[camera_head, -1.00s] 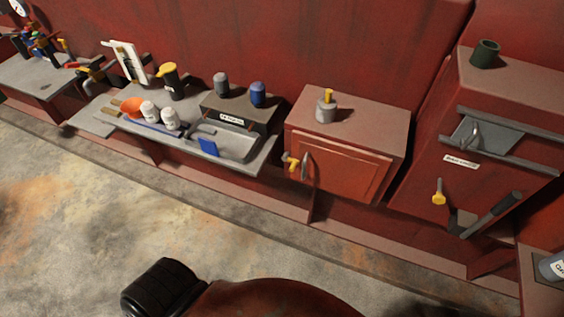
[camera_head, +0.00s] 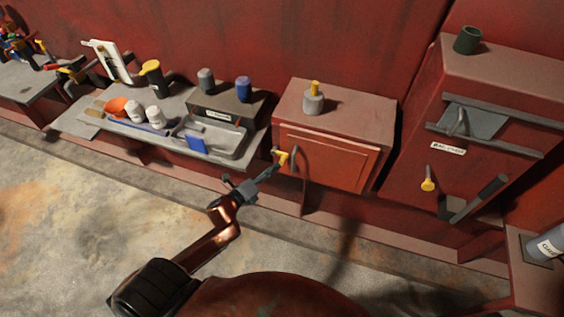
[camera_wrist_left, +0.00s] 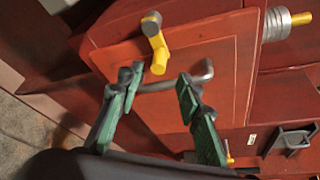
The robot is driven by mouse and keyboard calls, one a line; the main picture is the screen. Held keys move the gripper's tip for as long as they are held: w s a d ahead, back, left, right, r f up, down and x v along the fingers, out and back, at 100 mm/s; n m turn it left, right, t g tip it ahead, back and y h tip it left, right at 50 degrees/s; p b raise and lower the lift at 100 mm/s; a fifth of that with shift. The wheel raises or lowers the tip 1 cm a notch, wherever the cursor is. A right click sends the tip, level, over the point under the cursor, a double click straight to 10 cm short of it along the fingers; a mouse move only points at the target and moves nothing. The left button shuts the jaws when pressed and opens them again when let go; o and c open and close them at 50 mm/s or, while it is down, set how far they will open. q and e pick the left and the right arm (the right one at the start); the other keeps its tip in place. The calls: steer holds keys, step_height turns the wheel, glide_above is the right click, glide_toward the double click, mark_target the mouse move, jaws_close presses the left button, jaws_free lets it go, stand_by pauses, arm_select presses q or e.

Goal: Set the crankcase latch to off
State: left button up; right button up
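The crankcase latch appears to be the yellow lever (camera_head: 281,157) at the left edge of the red cabinet door (camera_head: 325,160). My left gripper (camera_head: 268,173) is close in front of the latch. In the left wrist view its green-padded fingers (camera_wrist_left: 160,82) are apart, with nothing held between them. The lever's end is just beyond the fingertips. My right gripper is not in view.
A taller red cabinet (camera_head: 480,100) at the right has another yellow lever (camera_head: 428,180) and a dark bar handle (camera_head: 480,198). A grey bench (camera_head: 75,125) with bottles and a tray (camera_head: 235,145) is on the left. The floor in front is open.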

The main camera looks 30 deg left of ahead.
mark_target(281, 160)
arm_select(q)
steer(key=b+x, duration=0.1)
steer(key=x, duration=0.6)
steer(key=shift+w+f, duration=0.15)
steer(key=shift+f, duration=0.05)
steer(key=shift+c, duration=0.7)
jaws_close()
steer(key=shift+a+r, duration=0.1)
